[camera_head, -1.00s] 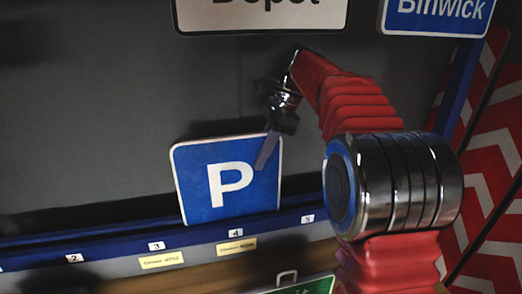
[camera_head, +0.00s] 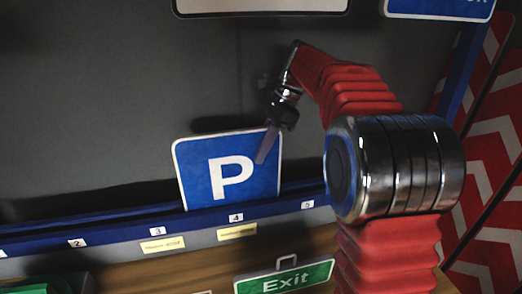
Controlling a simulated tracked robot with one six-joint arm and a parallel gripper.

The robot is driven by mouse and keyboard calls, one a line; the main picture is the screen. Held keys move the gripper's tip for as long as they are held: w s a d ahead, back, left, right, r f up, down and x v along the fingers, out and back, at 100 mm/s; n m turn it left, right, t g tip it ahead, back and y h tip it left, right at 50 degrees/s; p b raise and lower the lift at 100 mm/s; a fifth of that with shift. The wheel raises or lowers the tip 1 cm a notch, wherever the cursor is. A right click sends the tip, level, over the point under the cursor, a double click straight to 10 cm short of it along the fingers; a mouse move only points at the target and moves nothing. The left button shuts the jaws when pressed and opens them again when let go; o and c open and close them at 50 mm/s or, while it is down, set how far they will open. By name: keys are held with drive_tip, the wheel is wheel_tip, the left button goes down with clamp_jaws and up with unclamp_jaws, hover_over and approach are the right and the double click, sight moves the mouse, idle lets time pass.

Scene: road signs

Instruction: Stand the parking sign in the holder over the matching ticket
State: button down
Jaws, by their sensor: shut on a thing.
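The blue parking sign (camera_head: 231,178) with a white P stands nearly upright at the blue numbered rail (camera_head: 120,229). Its lower edge is hidden behind the rail's front, mostly above label 4 (camera_head: 236,217). My gripper (camera_head: 266,146) is shut on the sign's upper right edge. One yellow ticket (camera_head: 237,231) is under label 4 and another yellow ticket (camera_head: 162,244) is under label 3 (camera_head: 158,231). Their small print is too blurred to read. Whether the sign's bottom rests on the slot floor is hidden.
A green Exit sign (camera_head: 284,276) with a handle is below the rail, on a wooden surface (camera_head: 210,266). A grey wall (camera_head: 90,100) stands behind. Red and white chevron panels (camera_head: 495,180) are at the right. Rail room by label 2 (camera_head: 77,243) is clear.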

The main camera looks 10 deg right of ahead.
drive_tip(key=shift+f, duration=0.2)
drive_tip(key=c, duration=1.7)
unclamp_jaws()
drive_tip(key=shift+f, duration=0.1)
drive_tip(key=shift+v, duration=6.9)
drive_tip(key=shift+w+d+f, duration=0.1)
